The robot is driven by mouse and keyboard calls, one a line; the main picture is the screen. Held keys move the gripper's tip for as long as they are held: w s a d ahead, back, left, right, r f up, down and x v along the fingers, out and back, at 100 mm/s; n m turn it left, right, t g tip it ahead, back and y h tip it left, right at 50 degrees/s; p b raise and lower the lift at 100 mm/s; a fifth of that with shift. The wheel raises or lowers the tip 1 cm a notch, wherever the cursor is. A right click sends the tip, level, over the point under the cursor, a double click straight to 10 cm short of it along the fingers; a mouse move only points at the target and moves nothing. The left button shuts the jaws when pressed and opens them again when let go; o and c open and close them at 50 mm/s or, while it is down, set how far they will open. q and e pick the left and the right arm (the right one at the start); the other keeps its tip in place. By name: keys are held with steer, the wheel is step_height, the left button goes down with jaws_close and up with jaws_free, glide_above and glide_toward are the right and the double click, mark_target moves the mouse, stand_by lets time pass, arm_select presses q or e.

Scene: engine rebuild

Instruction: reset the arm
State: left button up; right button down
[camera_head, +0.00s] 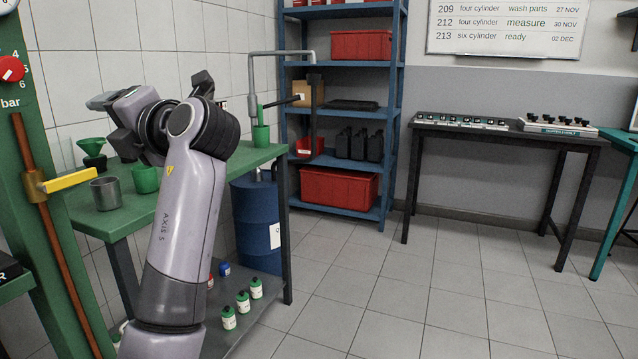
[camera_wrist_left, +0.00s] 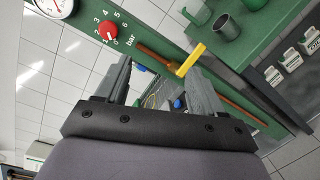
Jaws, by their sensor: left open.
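My left arm (camera_head: 185,225) rises from the bottom of the head view and bends to the left at its wrist. My left gripper (camera_head: 112,122) is partly hidden behind the wrist joint, above the green bench. In the left wrist view the left gripper (camera_wrist_left: 160,65) has its two fingers apart, with nothing held between them. A yellow lever (camera_wrist_left: 190,60) shows beyond the fingers; I cannot tell how near it is. My right arm and gripper are in neither view.
The green bench (camera_head: 85,217) holds a metal cup (camera_head: 104,193) and green funnels. The green gauge panel (camera_head: 15,110) with the yellow lever (camera_head: 70,181) stands at left. A blue drum (camera_head: 255,215) and blue shelf (camera_head: 345,207) stand behind. The tiled floor (camera_head: 400,300) is clear.

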arm_select(q)
step_height(320, 180, down, 35)
steer(key=d+m+t+h, duration=0.3)
steer(key=m+h, duration=0.6)
steer(key=m, duration=1.2)
steer(key=s+d+f+m+h, duration=0.2)
steer(key=s+f+m+h, duration=0.1)
steer(key=s+f+m, duration=0.6)
steer(key=s+d+f+m+g+h, duration=0.1)
steer(key=s+d+f+m+h, duration=0.15)
steer(key=s, duration=0.35)
steer(key=s+d+f+m+h, duration=0.1)
steer(key=s+f+m, duration=0.1)
steer(key=s+f, duration=0.3)
steer(key=s+d+f+m+g+h, duration=0.1)
steer(key=s+f+m+h, duration=0.15)
steer(key=s, duration=0.55)
step_height(320, 180, up, 14)
steer(key=p, duration=1.7)
steer(key=shift+a+y, duration=0.4)
steer(key=shift+a, duration=0.05)
steer(key=shift+w, duration=0.1)
